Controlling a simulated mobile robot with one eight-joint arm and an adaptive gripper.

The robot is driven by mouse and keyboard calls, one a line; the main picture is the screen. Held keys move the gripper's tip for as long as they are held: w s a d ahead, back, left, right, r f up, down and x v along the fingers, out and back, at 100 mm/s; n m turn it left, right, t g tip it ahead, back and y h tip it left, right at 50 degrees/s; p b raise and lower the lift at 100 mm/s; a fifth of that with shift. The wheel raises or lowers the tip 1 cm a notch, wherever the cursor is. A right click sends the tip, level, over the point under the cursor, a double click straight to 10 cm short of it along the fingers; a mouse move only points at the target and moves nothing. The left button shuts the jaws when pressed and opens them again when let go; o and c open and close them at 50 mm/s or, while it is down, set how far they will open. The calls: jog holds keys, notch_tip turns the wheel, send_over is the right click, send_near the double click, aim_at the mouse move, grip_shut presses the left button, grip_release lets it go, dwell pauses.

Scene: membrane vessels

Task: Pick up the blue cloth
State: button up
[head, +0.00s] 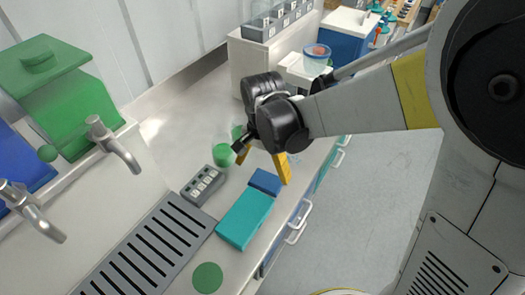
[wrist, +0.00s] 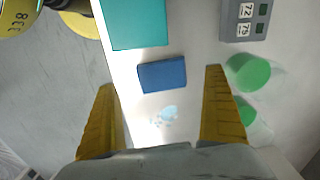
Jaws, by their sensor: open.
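The blue cloth (head: 264,181) is a small, flat dark-blue rectangle on the pale counter, beside the end of a teal block. In the wrist view the blue cloth (wrist: 162,76) lies in the middle, between the lines of my two fingers. My gripper (head: 263,162) has yellow fingers, spread open and empty, and hangs above the counter near the cloth. In the wrist view my gripper (wrist: 160,80) shows one finger on each side of the cloth; neither appears to hold it. The exact height above the cloth is hard to tell.
The teal block (head: 244,219) lies close to the cloth. A grey numbered block (head: 203,186) and green-lidded clear vessels (head: 223,155) stand nearby. A pale-blue patch (wrist: 163,115) marks the counter. A slotted grate (head: 150,250) and the counter's drawer-handle edge (head: 300,222) flank the area.

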aim_at(263, 184)
jog(key=f+b, duration=0.2)
jog(key=f, duration=0.2)
jog(key=f+b, duration=0.2)
jog(key=f, duration=0.2)
jog(key=shift+w+f, duration=0.2)
jog(key=shift+f, duration=0.15)
jog(key=shift+d+r, duration=0.1)
jog(key=c, duration=0.9)
jog(key=shift+o, duration=0.2)
